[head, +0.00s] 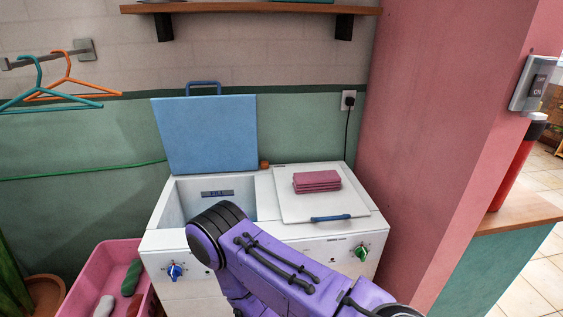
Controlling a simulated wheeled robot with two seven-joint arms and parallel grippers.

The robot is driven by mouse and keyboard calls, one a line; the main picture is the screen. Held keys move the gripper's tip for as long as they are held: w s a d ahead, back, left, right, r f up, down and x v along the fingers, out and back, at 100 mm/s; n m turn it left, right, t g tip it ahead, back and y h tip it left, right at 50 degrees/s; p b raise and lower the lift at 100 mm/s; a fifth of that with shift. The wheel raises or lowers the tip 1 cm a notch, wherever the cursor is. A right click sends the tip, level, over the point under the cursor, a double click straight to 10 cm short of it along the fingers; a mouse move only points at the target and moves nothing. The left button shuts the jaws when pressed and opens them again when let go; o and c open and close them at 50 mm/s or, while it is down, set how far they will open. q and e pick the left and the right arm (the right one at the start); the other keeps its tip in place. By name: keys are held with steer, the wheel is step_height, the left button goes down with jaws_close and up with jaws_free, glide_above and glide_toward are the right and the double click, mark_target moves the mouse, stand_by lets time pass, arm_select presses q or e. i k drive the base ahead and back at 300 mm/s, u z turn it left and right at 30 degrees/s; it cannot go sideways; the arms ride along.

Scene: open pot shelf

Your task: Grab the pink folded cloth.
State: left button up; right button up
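The pink folded cloth (317,181) lies in a flat stack on the closed white lid (296,208) of the right half of a white twin-tub washer (315,245). No gripper touches it. A purple arm of mine reaches in from the lower right, in front of the washer, and bends near the left tub. The end of this arm is hidden or out of frame, so its gripper does not show. My other gripper is not in view either.
The washer's left tub (190,196) is open, its blue lid (207,134) raised against the wall. A pink bin (84,271) stands at lower left. Hangers (62,84) hang at upper left. A shelf (250,9) runs above. A pink wall (440,120) bounds the right side.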

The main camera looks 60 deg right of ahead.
mark_target(322, 181)
steer(key=i, duration=0.1)
steer(key=z, duration=1.45)
